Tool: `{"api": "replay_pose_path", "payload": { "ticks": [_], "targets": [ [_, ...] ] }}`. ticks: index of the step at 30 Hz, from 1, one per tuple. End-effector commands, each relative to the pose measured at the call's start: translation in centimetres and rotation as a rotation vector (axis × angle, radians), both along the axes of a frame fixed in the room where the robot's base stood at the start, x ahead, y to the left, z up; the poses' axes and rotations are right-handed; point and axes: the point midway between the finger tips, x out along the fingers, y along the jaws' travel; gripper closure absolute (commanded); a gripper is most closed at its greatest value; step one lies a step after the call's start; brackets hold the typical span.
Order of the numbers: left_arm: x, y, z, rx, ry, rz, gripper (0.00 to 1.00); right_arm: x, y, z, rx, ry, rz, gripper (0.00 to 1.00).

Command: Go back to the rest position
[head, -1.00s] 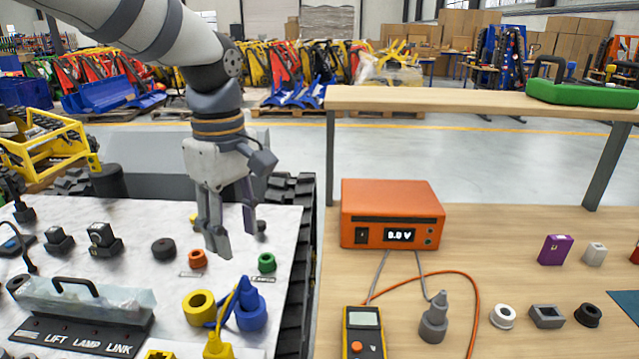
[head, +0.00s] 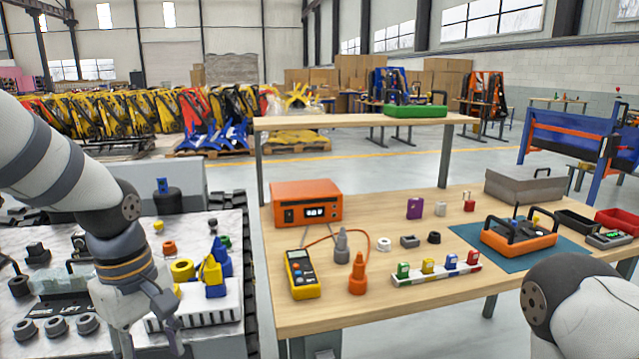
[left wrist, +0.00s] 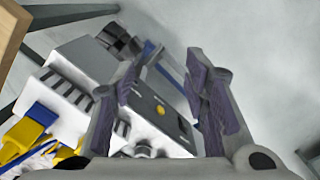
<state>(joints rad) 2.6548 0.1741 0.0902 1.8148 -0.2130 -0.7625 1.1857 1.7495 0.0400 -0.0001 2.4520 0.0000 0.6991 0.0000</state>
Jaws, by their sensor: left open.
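My left gripper (head: 148,338) hangs low at the left of the head view, over or in front of the marble-topped carrier (head: 205,232). Its fingers are apart, and part of it is cut off by the bottom edge. In the left wrist view the two purple-padded fingers of my left gripper (left wrist: 168,62) stand wide apart with nothing between them. Grey floor and a blurred white and grey structure lie beyond. A part of my right arm shows at the lower right of the head view; its gripper is out of view.
Blue and yellow connectors (head: 214,270) stand just right of my left gripper. The wooden workbench (head: 400,292) holds an orange power unit (head: 306,202), a yellow multimeter (head: 302,274) and an orange tray (head: 517,243). A green case (head: 415,111) sits on the shelf.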

Motion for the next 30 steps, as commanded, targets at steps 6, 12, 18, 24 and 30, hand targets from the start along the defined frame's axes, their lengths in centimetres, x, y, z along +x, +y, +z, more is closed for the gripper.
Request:
{"api": "replay_pose_path", "payload": {
  "ticks": [6,12,18,24,30],
  "targets": [
    [-8.3,-1.9,-15.7,-0.063,0.046,-0.359,0.59,0.1,0.0,-0.1,0.000,-0.002,0.000,0.60],
    [-22.4,-1.6,-24.7,-0.065,0.059,-0.764,0.59,0.1,0.0,-0.1,0.000,0.000,0.000,0.60],
    [-29.2,-0.5,-25.6,-0.037,0.068,-0.996,0.59,0.1,0.0,-0.1,0.000,-0.002,0.000,0.60],
    [-29.4,-0.4,-25.6,-0.031,0.063,-1.015,0.59,0.1,0.0,-0.1,0.000,-0.002,0.000,0.60],
    [-29.3,-0.4,-25.7,-0.033,0.062,-1.013,0.59,0.1,0.0,-0.1,0.000,-0.001,0.000,0.60]
  ]
}}
